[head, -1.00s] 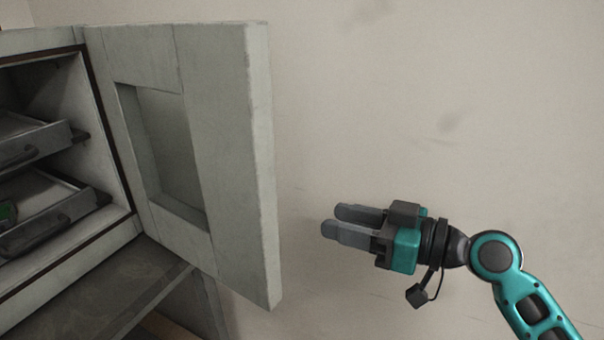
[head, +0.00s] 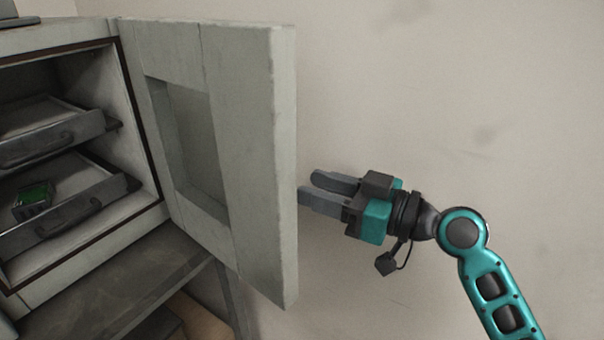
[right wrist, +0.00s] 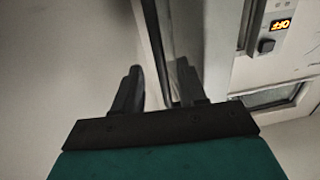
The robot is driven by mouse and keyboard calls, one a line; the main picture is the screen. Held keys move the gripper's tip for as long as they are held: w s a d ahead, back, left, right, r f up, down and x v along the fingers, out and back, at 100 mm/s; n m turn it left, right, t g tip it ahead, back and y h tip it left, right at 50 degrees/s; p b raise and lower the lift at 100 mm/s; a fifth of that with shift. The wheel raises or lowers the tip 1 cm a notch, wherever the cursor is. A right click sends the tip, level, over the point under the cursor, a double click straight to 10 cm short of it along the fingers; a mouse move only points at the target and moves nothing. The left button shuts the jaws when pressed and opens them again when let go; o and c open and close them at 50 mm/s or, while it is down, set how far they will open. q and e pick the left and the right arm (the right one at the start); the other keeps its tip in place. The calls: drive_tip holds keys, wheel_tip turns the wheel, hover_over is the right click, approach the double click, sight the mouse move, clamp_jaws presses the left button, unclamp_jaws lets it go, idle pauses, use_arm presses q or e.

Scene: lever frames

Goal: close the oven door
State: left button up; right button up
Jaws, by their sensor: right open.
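The oven door (head: 250,150) is a thick pale grey panel with a recessed window. In the head view it stands wide open, hinged at the right side of the oven (head: 150,150). My right gripper (head: 308,188) is open and empty, just right of the door's free edge, with its fingers pointing left at the door. In the right wrist view the fingers (right wrist: 158,90) are apart, with a dark bar (right wrist: 155,45) running up between and beyond them. Whether the fingers touch the door is unclear. My left gripper is out of view.
Two trays (head: 50,135) sit inside the oven, and a green item (head: 33,195) lies on the lower one. A dark table (head: 120,285) carries the oven. A panel with a lit display (right wrist: 281,26) shows in the right wrist view. A bare wall lies to the right.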

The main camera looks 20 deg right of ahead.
drive_tip(key=x, duration=0.3)
drive_tip(key=shift+w+a, duration=0.1)
drive_tip(key=shift+a, duration=0.05)
clamp_jaws()
idle(0.3)
idle(0.3)
